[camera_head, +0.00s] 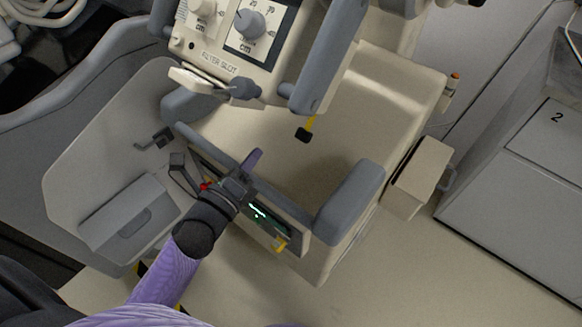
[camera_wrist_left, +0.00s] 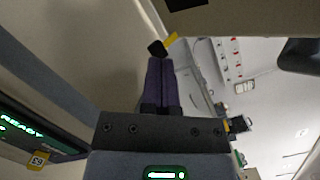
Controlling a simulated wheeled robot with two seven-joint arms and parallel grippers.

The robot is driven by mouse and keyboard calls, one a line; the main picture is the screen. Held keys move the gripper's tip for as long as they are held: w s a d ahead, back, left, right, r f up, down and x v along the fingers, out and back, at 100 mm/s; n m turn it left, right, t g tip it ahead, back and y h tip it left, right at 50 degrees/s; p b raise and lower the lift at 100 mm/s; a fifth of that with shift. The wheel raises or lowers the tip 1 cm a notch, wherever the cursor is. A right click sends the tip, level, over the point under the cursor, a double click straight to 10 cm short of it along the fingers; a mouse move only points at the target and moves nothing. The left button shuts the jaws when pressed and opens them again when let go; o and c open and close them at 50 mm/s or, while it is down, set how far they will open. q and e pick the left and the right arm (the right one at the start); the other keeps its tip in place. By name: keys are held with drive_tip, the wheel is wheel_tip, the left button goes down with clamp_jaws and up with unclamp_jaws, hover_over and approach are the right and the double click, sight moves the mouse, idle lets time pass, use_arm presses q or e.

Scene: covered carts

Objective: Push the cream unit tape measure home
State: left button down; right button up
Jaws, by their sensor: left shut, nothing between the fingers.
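The cream unit (camera_head: 392,95) fills the middle of the head view. Its tape measure shows as a short yellow strip (camera_head: 311,122) with a black end tab (camera_head: 303,135), sticking out below a grey padded bar. In the left wrist view the black tab (camera_wrist_left: 157,48) and yellow strip (camera_wrist_left: 171,40) appear just beyond my fingertips. My left gripper (camera_head: 254,157) has its purple fingers shut and empty, pointing up and right; in the head view a gap separates them from the tab. The fingers also show in the left wrist view (camera_wrist_left: 160,62). My right gripper is not in view.
A grey rail (camera_head: 213,148) and a grey pad (camera_head: 350,203) border the unit's front, with a lit display panel (camera_head: 258,212) beside my left wrist. Dials (camera_head: 250,24) sit at the top. A cream box (camera_head: 418,172) and a grey cabinet (camera_head: 500,200) stand right.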

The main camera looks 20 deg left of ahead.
sight(262, 188)
use_arm(q)
wheel_tip(262, 188, down, 6)
drive_tip(key=s+d+r+m+g+h+b, duration=0.1)
drive_tip(key=s+d+m+h+b, duration=0.15)
drive_tip(key=m, duration=1.05)
drive_tip(key=x, duration=1)
drive_tip(key=shift+r+h, duration=0.2)
drive_tip(key=shift+h, duration=0.15)
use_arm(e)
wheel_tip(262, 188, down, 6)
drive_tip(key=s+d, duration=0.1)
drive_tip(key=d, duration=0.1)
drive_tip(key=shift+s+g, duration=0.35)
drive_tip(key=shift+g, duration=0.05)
use_arm(q)
drive_tip(key=shift+w, duration=0.15)
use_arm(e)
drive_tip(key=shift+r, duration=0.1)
